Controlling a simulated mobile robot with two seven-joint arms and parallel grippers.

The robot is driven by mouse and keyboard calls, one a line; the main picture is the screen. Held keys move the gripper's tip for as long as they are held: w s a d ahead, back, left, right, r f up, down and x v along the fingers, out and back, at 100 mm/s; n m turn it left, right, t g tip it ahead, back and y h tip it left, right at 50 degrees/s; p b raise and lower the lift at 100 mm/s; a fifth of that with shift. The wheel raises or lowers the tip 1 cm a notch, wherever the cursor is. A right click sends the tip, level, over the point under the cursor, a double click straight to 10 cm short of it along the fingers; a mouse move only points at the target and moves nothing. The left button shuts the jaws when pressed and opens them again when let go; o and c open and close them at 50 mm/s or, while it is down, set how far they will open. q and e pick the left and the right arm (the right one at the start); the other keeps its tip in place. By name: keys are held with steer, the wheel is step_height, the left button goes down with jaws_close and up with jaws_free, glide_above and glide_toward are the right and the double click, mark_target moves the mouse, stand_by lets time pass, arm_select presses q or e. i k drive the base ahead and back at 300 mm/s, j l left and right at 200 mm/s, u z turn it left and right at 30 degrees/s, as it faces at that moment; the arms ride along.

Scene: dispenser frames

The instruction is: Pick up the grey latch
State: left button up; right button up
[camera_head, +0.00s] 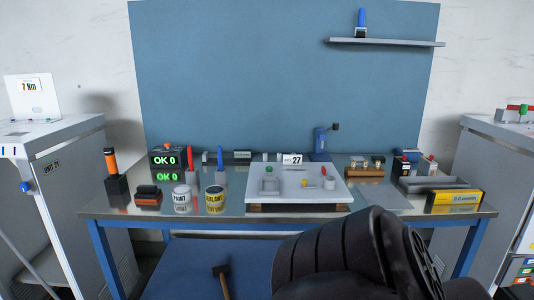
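A white board (297,194) marked by a "27" sign (291,160) lies on the metal workbench. Small parts are on it: a greyish block with a green piece (269,182) at the left, and a small grey round part (328,184) at the right beside tiny red and yellow pieces. They are too small for me to tell which, if any, is the grey latch. Neither gripper's fingers show.
On the bench left are a paint can (182,200), a sealant can (214,199) and an orange-handled tool (112,163). A grey tray (435,184) and yellow box (454,202) stand right. A hammer (222,281) lies below. Cabinets flank the bench.

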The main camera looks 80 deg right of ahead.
mark_target(427, 168)
steer(key=z, duration=3.6)
steer(key=i+l, duration=0.2)
steer(key=l, duration=0.2)
steer(key=i+l, duration=0.2)
steer(key=l, duration=0.2)
steer(key=i+l, duration=0.25)
steer(key=l, duration=0.2)
steer(key=i+l+z, duration=0.1)
steer(key=l, duration=0.3)
steer(key=i, duration=0.1)
